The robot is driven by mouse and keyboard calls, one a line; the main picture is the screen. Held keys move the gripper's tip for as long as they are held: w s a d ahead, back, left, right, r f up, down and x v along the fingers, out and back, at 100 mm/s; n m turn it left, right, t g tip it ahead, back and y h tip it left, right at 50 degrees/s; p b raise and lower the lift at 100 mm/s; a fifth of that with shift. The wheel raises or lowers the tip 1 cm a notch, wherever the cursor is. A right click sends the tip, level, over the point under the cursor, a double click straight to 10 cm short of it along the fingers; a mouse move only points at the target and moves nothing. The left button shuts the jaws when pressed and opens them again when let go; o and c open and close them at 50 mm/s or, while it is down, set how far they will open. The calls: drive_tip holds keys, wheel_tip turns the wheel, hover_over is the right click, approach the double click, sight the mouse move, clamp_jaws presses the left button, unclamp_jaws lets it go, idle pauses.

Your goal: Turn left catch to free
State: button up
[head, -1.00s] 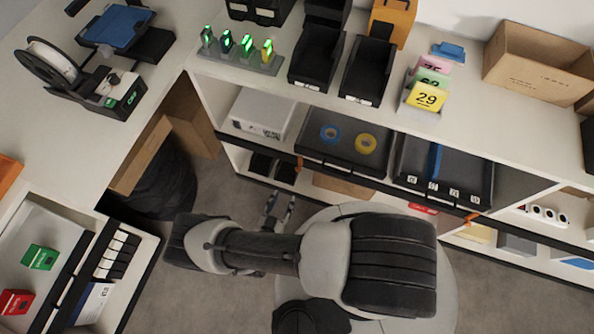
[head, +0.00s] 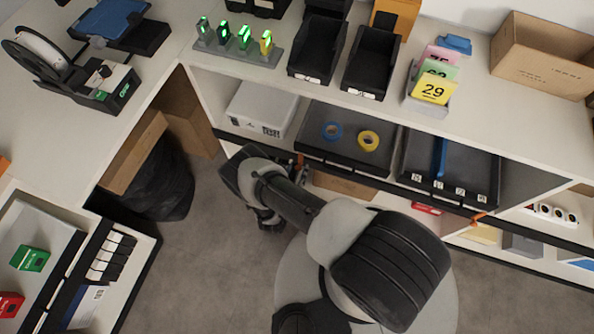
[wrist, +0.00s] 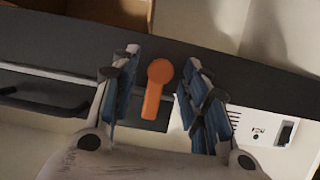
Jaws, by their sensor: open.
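The left catch is an orange lever on a dark rail. In the wrist view the catch (wrist: 155,90) has its round end at the top and its arm pointing down, tilted slightly left. My gripper (wrist: 161,66) is open, with one blue-padded finger on each side of the catch and gaps visible on both sides. I cannot tell how far the fingertips are from the rail. In the head view my arm covers most of the gripper, and only a small part of the catch (head: 300,159) shows. A second orange catch (head: 479,217) is further right on the rail.
Above the rail, a tray (head: 315,153) holds a blue and a yellow tape roll. A white box (head: 262,108) stands to its left. In the wrist view a white panel with a dark switch (wrist: 286,132) is right of my gripper. Grey floor (head: 205,235) is clear at the left.

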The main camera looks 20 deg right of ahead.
drive_tip(key=shift+w+d+f, duration=0.1)
drive_tip(key=shift+w+d, duration=0.05)
drive_tip(key=shift+w, duration=0.05)
drive_tip(key=shift+c, duration=0.4)
clamp_jaws()
